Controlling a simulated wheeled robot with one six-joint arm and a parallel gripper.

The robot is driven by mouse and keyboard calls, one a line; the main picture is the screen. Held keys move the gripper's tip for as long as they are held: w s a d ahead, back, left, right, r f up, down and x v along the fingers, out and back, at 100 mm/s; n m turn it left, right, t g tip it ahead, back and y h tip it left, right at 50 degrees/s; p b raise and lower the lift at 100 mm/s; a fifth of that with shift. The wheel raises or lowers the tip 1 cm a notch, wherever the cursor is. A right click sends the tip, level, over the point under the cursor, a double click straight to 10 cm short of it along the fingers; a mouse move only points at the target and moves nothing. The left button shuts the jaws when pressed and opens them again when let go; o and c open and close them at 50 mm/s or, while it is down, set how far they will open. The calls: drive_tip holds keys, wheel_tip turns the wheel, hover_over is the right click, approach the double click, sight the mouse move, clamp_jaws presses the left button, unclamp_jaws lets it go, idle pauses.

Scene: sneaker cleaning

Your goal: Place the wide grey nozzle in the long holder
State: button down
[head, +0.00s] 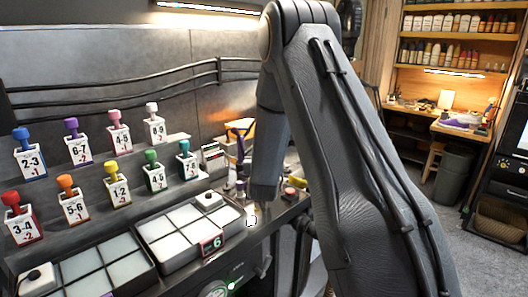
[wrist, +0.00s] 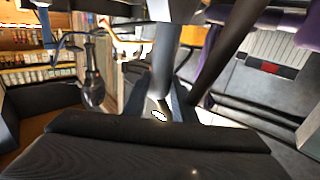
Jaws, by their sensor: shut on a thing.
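My gripper (head: 252,218) is low over the right end of the dark workbench in the head view, mostly hidden by my own arm. In the wrist view my gripper (wrist: 160,108) is shut on a grey tube-like piece that flares at its lower end, which looks like the wide grey nozzle (wrist: 165,55). The nozzle cannot be made out in the head view. I cannot pick out the long holder for certain in either view.
Numbered bottles with coloured caps (head: 118,190) stand in two rows at the left. A divided tray (head: 180,235) with pale pads lies left of my gripper. A red button (head: 290,193) is right of it. A dark bin (head: 456,165) stands on the floor.

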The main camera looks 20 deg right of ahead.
drive_tip(key=c, duration=1.5)
unclamp_jaws()
drive_tip(key=shift+f, duration=0.1)
drive_tip(key=shift+o, duration=0.2)
drive_tip(key=b+v, duration=0.3)
drive_tip(key=v, duration=0.9)
